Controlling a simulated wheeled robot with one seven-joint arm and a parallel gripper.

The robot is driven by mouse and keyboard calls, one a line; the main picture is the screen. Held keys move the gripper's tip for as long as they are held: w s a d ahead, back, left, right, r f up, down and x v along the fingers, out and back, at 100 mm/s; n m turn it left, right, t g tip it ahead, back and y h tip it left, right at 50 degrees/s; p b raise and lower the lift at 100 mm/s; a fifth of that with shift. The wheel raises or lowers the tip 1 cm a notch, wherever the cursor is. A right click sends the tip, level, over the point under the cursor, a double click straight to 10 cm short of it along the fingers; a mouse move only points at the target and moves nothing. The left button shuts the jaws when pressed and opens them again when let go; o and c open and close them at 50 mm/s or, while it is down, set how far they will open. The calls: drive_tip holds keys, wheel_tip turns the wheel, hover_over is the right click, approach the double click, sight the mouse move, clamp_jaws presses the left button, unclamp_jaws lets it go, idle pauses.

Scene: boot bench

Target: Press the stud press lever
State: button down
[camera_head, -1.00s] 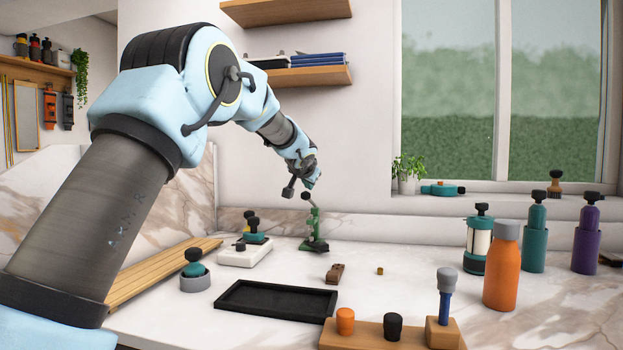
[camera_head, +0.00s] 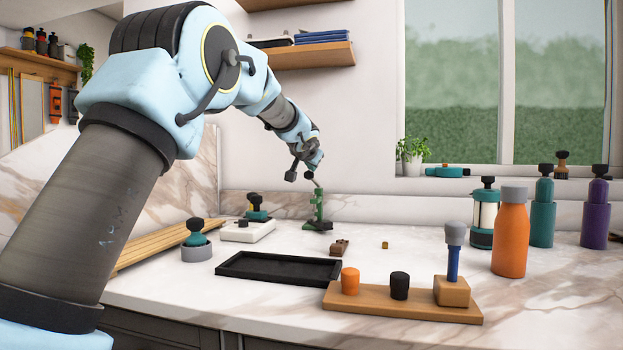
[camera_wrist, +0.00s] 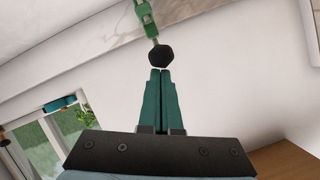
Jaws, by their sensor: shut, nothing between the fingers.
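The green stud press (camera_head: 319,210) stands on the bench near the back wall. Its lever rises from the top and ends in a dark knob (camera_wrist: 159,56), seen large in the wrist view. My gripper (camera_head: 312,168) is above the press in the head view. In the wrist view my gripper's green fingers (camera_wrist: 160,72) are together with nothing between them. Their tips are right at the knob in that picture; I cannot tell whether they touch it. The lever's lower part shows only small in the head view.
A black tray (camera_head: 278,280) and a wooden stand (camera_head: 400,306) with handled tools lie in front. A white block (camera_head: 248,234) is left of the press. An orange bottle (camera_head: 510,235) stands at right. A small brown piece (camera_head: 339,247) lies near the press.

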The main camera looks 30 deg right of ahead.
wheel_tip(320, 180, down, 6)
drive_tip(key=s+a+t+h+b, duration=0.1)
drive_tip(key=b, duration=1.8)
drive_tip(key=shift+s+a+t+h, duration=0.2)
drive_tip(key=shift+t+h, duration=0.1)
drive_tip(key=shift+t, duration=0.1)
drive_tip(key=shift+w, duration=0.1)
